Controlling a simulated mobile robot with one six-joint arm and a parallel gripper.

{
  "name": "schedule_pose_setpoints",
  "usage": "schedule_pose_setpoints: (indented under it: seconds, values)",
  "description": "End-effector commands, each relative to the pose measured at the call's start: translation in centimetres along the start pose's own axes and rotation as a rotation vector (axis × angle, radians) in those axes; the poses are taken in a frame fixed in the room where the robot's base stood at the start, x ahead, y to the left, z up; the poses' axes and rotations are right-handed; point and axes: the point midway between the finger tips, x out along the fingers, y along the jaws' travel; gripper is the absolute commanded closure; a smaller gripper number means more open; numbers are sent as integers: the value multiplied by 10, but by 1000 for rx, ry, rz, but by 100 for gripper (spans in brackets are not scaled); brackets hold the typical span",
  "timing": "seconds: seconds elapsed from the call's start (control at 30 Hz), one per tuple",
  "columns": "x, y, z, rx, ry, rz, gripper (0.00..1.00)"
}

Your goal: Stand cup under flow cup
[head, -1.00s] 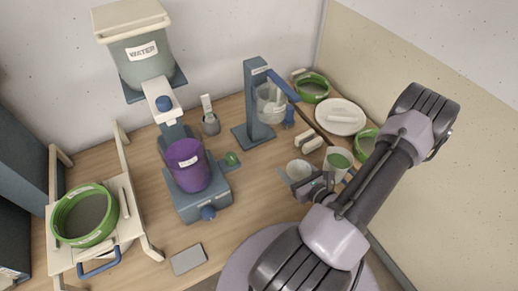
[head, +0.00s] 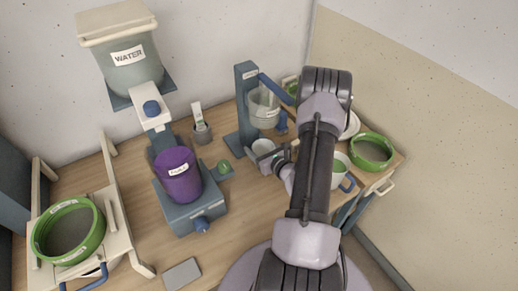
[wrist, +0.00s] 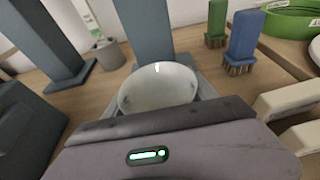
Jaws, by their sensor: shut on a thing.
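A small white cup (head: 263,147) is in my gripper (head: 271,158), which is shut on it. In the wrist view the cup (wrist: 158,88) is seen from above, upright and open at the top. The flow cup (head: 264,107) is a pale translucent vessel on the blue-grey stand (head: 246,108). My gripper and the white cup are just in front of the stand, below the flow cup in the head picture. The stand's post shows behind the cup in the wrist view (wrist: 144,28). I cannot tell whether the cup touches the stand's base.
A purple bucket (head: 178,176) stands on a blue-grey scale-like base at left. A grey pot (head: 202,133) is behind it. Green and blue brushes (wrist: 243,42) stand right of the flow stand. A white mug (head: 338,168) and green-rimmed sieve (head: 371,150) are right of my arm.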

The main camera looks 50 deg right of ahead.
Motion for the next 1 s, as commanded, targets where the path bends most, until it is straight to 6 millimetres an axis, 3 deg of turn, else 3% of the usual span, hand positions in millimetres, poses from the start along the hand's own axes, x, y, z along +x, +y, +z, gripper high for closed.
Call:
schedule_pose_setpoints:
  seconds: [0.13,0.17,0.27,0.67,1.0]
  values:
    - [1,0,-4,0,0,0,80]
    - [1,0,-4,0,0,0,33]
    - [0,0,-3,0,0,0,13]
    - [-5,-1,2,0,1,-1,13]
    - [-85,-2,2,3,2,-5,13]
